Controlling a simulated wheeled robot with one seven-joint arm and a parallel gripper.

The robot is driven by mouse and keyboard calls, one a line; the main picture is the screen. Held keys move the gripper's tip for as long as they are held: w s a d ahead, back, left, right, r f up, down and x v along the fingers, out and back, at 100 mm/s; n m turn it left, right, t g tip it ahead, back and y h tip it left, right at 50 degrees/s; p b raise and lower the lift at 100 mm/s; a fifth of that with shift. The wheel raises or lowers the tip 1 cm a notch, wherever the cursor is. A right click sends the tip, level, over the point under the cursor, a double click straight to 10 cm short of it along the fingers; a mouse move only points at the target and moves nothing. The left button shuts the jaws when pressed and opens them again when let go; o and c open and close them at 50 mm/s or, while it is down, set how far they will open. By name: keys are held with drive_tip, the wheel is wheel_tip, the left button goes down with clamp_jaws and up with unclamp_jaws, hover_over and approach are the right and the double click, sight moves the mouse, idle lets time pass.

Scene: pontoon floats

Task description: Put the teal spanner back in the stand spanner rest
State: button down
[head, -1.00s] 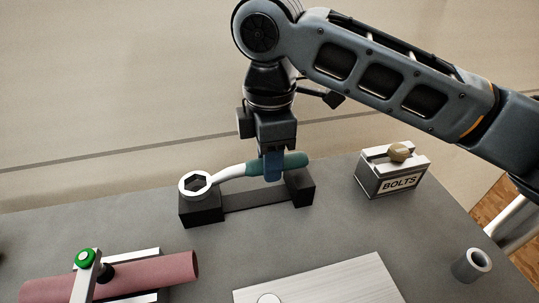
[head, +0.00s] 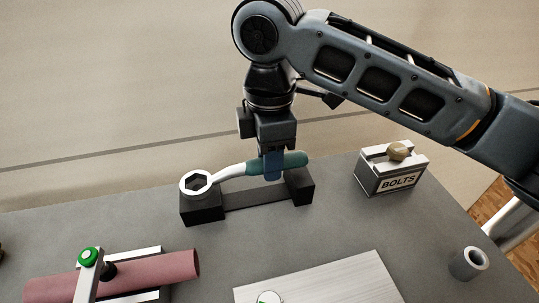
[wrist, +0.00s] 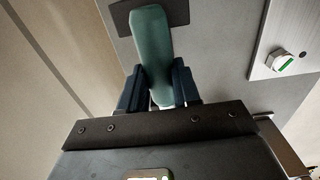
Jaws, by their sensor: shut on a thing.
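The teal spanner (head: 290,161) has a teal handle and a white ring head at its left end. My gripper (head: 272,167) points down and is shut on the handle; in the wrist view its two blue fingers lie on either side of the teal handle (wrist: 151,45). The black stand spanner rest (head: 203,207) is directly below, with a raised block at each end. The ring head is over the left block and the handle passes over the right block. I cannot tell whether the spanner touches the blocks.
A BOLTS box (head: 392,172) with a tan piece on top stands to the right. A grey ring-shaped tube (head: 469,264) is at the right edge. A pink cylinder (head: 140,275) in a clamp lies front left. A pale plate (head: 330,285) lies in front, with bare table between.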

drive_tip(key=shift+f, duration=0.8)
drive_tip(key=c, duration=0.7)
unclamp_jaws()
